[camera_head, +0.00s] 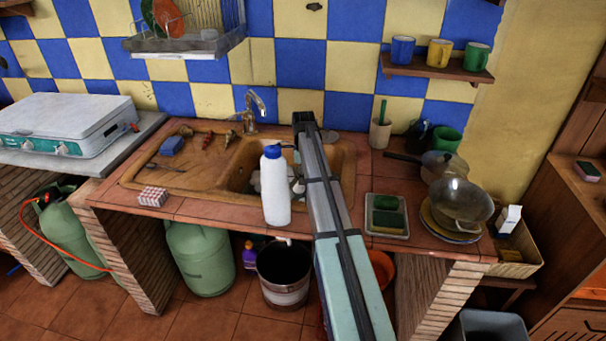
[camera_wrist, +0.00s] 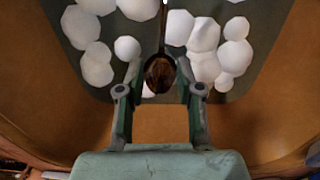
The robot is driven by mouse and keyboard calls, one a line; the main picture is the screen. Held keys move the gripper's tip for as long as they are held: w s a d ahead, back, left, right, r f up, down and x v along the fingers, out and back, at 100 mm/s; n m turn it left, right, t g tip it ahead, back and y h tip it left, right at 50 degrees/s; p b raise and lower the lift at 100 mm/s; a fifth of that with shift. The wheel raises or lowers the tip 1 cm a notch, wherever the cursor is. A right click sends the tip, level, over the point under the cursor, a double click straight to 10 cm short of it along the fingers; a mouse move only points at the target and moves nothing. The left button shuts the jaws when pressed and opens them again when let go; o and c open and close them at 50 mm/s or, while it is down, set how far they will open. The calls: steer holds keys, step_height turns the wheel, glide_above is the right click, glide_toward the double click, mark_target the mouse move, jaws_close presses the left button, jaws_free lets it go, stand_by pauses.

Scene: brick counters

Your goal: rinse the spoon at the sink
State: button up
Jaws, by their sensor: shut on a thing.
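The spoon (camera_wrist: 159,74) shows in the wrist view, its dark bowl between my fingertips and its thin handle running toward the top edge. My gripper (camera_wrist: 159,92) is shut on it, inside the brown sink (camera_wrist: 255,120). White foam balls (camera_wrist: 203,38) lie around the spoon over the dark basin bottom. In the head view the sink (camera_head: 215,165) is set in the tiled counter, with a metal tap (camera_head: 250,108) at its back edge. My arm reaches over the basin there and hides part of it; the spoon and fingertips cannot be made out in that view.
A white bottle with a blue cap (camera_head: 275,190) stands at the sink's front edge. A blue sponge (camera_head: 171,146) lies on the drainboard. A sponge tray (camera_head: 387,215), a pot (camera_head: 444,166) and a colander (camera_head: 460,203) crowd the right. A dish rack (camera_head: 185,45) hangs above.

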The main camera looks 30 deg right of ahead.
steer(key=shift+f+b, duration=2.75)
steer(key=shift+f, duration=1.9)
steer(key=shift+r, duration=0.1)
step_height(320, 180, up, 19)
steer(key=p, duration=1.2)
steer(key=shift+r, duration=0.1)
stand_by(1.0)
